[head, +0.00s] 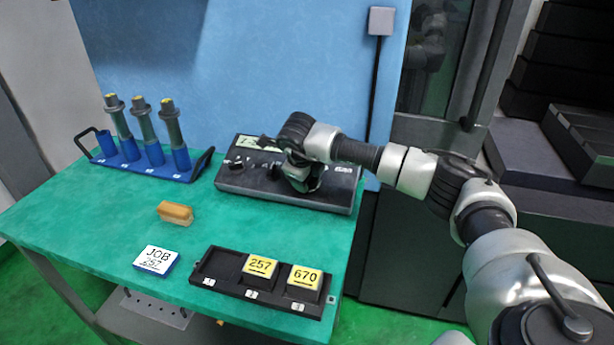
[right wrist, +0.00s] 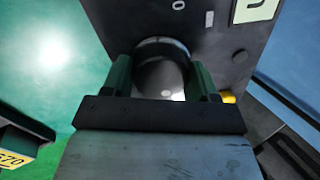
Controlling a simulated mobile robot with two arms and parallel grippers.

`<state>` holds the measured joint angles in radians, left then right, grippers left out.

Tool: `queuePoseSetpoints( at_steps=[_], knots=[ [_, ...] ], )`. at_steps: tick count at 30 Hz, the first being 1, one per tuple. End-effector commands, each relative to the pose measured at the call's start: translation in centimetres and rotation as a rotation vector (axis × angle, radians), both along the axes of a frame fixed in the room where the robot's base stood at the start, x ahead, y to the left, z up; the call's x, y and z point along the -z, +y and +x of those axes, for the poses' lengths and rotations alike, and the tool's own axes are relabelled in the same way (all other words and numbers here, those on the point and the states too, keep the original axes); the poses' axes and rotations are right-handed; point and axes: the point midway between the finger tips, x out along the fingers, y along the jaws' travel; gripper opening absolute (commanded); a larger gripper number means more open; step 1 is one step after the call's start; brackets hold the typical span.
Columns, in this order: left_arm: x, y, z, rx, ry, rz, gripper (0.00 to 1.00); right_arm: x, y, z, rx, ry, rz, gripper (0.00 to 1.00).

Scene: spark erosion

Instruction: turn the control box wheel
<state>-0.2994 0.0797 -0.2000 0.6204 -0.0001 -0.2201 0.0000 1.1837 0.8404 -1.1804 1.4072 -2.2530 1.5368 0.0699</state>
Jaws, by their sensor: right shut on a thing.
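The control box (head: 320,197) is a dark sloped box with knobs and a pale label, at the back of the green table against the blue wall. My right arm reaches over it from the right, and my right gripper (head: 303,180) is down at its right half. In the right wrist view my right gripper (right wrist: 163,85) is shut on a dark round wheel (right wrist: 160,75), with one finger on each side of it. The control box panel (right wrist: 222,55) shows around the wheel. In the head view the wheel is hidden by the gripper. My left gripper is not in view.
A blue rack (head: 150,165) with several upright tools stands at the back left. A tan block (head: 175,212), a white JOB card block (head: 157,260) and a black tray (head: 228,284) with yellow-labelled blocks 257 and 670 sit in front.

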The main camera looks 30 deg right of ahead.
Motion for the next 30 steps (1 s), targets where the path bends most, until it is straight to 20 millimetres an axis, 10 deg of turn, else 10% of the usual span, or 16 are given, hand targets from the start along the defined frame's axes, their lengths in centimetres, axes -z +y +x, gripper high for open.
queuePoseSetpoints(
  at_steps=[30],
  knots=[
    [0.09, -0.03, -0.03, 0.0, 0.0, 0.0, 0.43, -0.18, 0.01, 0.04, -0.487, 0.144, -0.127, 0.35]
  ],
)
